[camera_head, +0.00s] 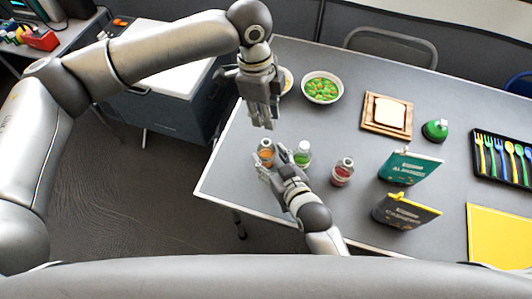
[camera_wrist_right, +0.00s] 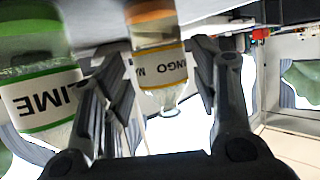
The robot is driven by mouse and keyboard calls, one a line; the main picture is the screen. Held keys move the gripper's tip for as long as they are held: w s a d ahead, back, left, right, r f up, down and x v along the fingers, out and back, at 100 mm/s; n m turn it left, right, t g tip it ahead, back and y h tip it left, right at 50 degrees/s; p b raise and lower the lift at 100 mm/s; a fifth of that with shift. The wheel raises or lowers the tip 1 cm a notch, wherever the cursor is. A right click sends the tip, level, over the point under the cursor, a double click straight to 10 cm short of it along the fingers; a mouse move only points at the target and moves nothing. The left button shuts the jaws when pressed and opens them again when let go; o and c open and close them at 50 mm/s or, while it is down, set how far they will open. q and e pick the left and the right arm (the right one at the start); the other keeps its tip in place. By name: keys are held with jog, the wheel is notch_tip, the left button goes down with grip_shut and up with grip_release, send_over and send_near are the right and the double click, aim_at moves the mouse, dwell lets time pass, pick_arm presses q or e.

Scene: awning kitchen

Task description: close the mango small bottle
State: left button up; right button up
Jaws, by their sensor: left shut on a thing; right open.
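The mango bottle (camera_head: 265,154) is small and clear with orange contents and stands near the table's left edge. In the right wrist view the mango bottle (camera_wrist_right: 158,60) appears upside down, with its label readable and no cap seen on its neck. My right gripper (camera_head: 271,162) is open, its fingers on either side of the mango bottle, apparently not clamped on it. The right wrist view shows its fingers (camera_wrist_right: 165,95) too. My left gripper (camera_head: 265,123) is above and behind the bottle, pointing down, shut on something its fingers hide.
The lime bottle (camera_head: 302,155) stands close to the right of the mango bottle. A red bottle (camera_head: 342,172), two boxes (camera_head: 411,167) and a green-filled bowl (camera_head: 322,87) are further right and behind. A bread board (camera_head: 368,122) and cutlery tray (camera_head: 478,172) lie beyond.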

jog(key=shift+x, duration=1.15)
jog(key=c, duration=1.2)
pick_arm(q)
jog(key=shift+f, duration=2.45)
